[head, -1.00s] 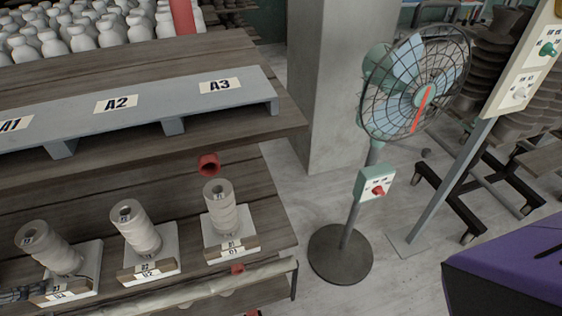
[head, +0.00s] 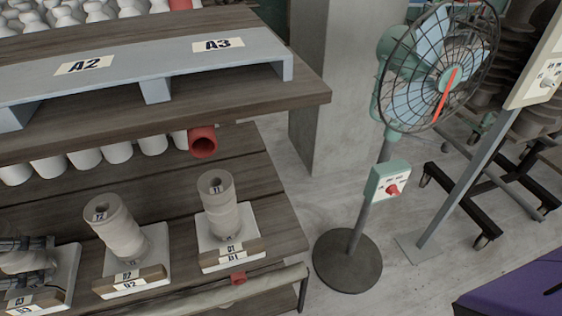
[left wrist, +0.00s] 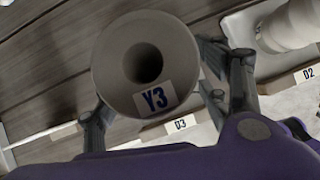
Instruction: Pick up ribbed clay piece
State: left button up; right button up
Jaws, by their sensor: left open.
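Three upright grey clay pieces stand on white square bases on the lower shelf. The left piece (head: 18,262) sits on the base marked D3 at the left edge. It also shows in the left wrist view as a hollow clay piece marked Y3 (left wrist: 125,60). The middle piece (head: 117,228) on the D2 base has a wavy, ribbed side. The right piece (head: 215,205) stands on the D1 base. My left gripper (head: 22,258) is open, its fingers on either side of the Y3 piece; contact is unclear. It also shows in the left wrist view (left wrist: 155,95).
A grey riser (head: 120,68) with A2 and A3 labels stands on the upper shelf, overhanging the lower one. White vessels (head: 115,152) line the back. A fan (head: 440,70) stands right of the shelves.

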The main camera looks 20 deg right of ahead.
pick_arm(q)
jog(key=shift+c, duration=0.3)
grip_shut()
pick_arm(e)
jog(key=shift+w+r, duration=0.15)
jog(key=shift+w, duration=0.2)
pick_arm(q)
jog(key=shift+w+r, duration=0.1)
jog(key=shift+r, duration=0.1)
